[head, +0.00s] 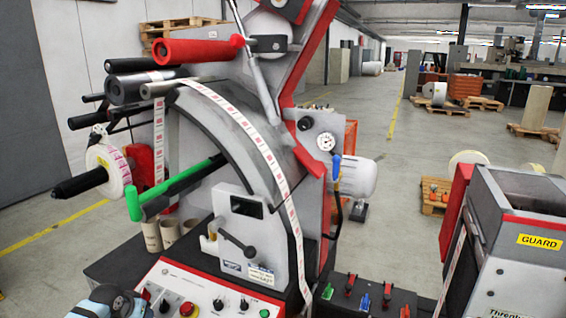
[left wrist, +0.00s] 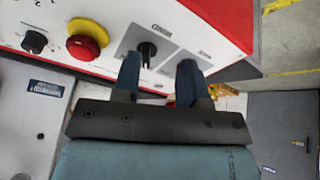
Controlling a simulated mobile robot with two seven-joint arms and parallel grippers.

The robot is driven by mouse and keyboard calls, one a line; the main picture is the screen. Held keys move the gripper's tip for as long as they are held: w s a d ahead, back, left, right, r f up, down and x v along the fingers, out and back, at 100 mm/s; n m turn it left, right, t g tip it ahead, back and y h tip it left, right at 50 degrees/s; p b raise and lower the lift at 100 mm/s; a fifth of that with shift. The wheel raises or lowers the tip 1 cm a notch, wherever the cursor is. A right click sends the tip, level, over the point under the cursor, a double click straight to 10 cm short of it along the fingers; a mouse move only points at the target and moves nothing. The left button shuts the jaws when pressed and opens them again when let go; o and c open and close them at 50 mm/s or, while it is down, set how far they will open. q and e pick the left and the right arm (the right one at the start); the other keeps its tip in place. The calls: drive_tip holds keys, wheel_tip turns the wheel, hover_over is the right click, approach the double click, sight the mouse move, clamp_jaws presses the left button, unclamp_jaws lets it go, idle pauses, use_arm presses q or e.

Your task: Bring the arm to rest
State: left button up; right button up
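My left gripper (left wrist: 158,75) is open and empty in the left wrist view, its two dark fingers apart. A black selector knob (left wrist: 147,50) on the white control panel shows between and beyond the fingertips; whether they touch the panel cannot be told. In the head view, part of my left arm (head: 110,302) shows at the bottom left edge, beside the front panel of the label rewinder (head: 240,235). My right arm and gripper are not in view. On the rewinder, a green-handled lever (head: 185,182) points left and a red-handled bar (head: 205,48) sits at the top.
A red emergency button (left wrist: 86,38) is close to the gripper; it also shows in the head view (head: 187,308). A label roll (head: 105,170) and cardboard cores (head: 160,234) are at left. A guarded machine (head: 515,240) stands at right. Open floor (head: 400,165) lies behind.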

use_arm(q)
drive_tip(key=s+d+f+m+t+h, duration=0.1)
drive_tip(key=s+d+f, duration=0.4)
drive_tip(key=s+d, duration=0.3)
drive_tip(key=s+d+f+m+t+h, duration=0.1)
drive_tip(key=s+d+f+m, duration=0.1)
drive_tip(key=s+d+f, duration=0.45)
drive_tip(key=s+d+r+t, duration=0.1)
drive_tip(key=s+d+r, duration=0.1)
drive_tip(key=s+d, duration=0.3)
drive_tip(key=s+d+r+t, duration=0.2)
drive_tip(key=s+d+r, duration=0.1)
drive_tip(key=s, duration=1)
drive_tip(key=shift+s+d+r+m+p, duration=0.25)
drive_tip(key=shift+d+r+m+p, duration=0.1)
drive_tip(key=shift+d, duration=0.55)
